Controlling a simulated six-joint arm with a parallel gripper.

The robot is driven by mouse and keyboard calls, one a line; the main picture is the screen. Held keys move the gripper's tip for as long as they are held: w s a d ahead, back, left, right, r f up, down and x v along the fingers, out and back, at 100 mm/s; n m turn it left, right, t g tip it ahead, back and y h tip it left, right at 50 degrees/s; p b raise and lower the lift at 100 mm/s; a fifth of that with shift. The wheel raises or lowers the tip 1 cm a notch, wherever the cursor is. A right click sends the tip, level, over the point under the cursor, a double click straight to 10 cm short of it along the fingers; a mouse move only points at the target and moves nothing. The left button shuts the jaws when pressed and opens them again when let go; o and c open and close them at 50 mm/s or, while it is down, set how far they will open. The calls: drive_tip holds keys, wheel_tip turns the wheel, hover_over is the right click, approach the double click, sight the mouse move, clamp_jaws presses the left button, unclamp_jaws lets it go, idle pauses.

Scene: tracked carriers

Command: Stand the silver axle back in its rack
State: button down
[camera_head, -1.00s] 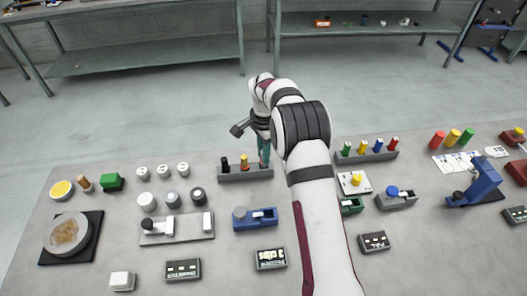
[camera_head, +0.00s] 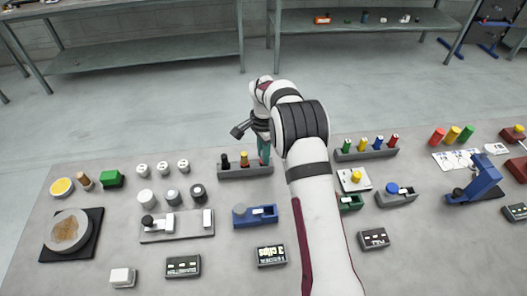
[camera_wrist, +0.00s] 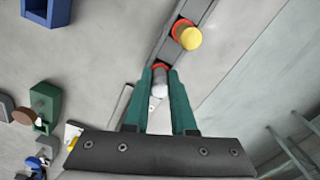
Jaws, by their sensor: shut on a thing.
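The silver axle (camera_wrist: 159,88) is between the teal fingers of my gripper (camera_wrist: 160,74), which are shut on it. Its lower end meets a red ring on the grey rack in the wrist view; I cannot tell how deep it sits. The axle looks about upright. The rack (camera_head: 233,174) lies along the back of the table in the head view, with a black axle (camera_head: 225,161) and a yellow axle (camera_head: 244,159) standing in it. The gripper (camera_head: 264,157) is at the rack's right end, and the silver axle is hidden there.
A second rack (camera_head: 366,155) with green, yellow, blue and red pieces stands to the right, beyond my arm. A blue holder (camera_head: 263,217) lies in front of the rack. White and grey cylinders (camera_head: 172,196) stand to the left.

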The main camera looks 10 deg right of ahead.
drive_tip(key=shift+c, duration=0.9)
unclamp_jaws()
drive_tip(key=shift+r, duration=3.5)
